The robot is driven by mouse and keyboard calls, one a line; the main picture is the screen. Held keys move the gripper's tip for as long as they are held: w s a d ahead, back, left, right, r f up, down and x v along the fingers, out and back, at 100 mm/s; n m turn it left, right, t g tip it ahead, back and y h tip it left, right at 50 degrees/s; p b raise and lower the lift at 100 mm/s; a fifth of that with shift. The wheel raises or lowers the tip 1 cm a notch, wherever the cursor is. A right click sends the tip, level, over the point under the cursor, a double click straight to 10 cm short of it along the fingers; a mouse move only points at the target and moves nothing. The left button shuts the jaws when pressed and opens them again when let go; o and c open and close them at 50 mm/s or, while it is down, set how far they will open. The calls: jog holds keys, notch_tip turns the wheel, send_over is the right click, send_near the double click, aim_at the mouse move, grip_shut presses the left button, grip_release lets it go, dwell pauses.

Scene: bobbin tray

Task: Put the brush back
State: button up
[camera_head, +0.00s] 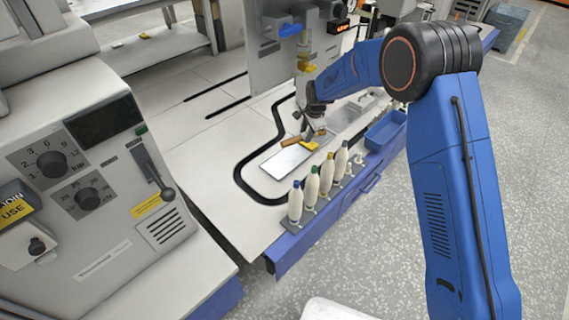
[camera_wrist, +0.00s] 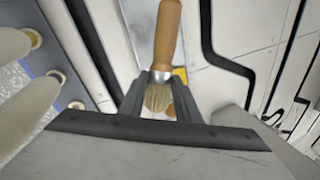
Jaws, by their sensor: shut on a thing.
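My gripper (camera_head: 314,127) is over the work table in the head view, above the right end of a flat metal plate. In the wrist view my gripper (camera_wrist: 160,92) is shut on a brush (camera_wrist: 167,38). The brush has a wooden handle, a metal collar and pale bristles; the collar and bristles are between the fingers. In the head view its brown handle (camera_head: 291,141) sticks out to the left of the gripper. Whether the brush touches the surface below cannot be told.
Several cone-shaped bobbins with coloured tips stand in a grey rack (camera_head: 306,216) along the table's front edge. A blue tray (camera_head: 386,128) is to the right. A yellow piece (camera_head: 310,145) lies by the metal plate (camera_head: 286,161).

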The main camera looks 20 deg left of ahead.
aim_at(299, 136)
jog(key=shift+s+a+f, duration=0.1)
jog(key=shift+s+a, duration=0.2)
jog(key=shift+a, duration=0.35)
jog(key=shift+s+a+f, duration=0.1)
jog(key=shift+s+a, duration=0.2)
jog(key=shift+a, duration=0.3)
jog(key=shift+s+a+f, duration=0.1)
jog(key=shift+a+f, duration=0.05)
jog(key=shift+f, duration=0.15)
notch_tip(299, 136, down, 9)
jog(key=shift+f, duration=0.15)
jog(key=o, duration=0.9)
jog(key=shift+f, duration=0.1)
jog(key=v, duration=1.2)
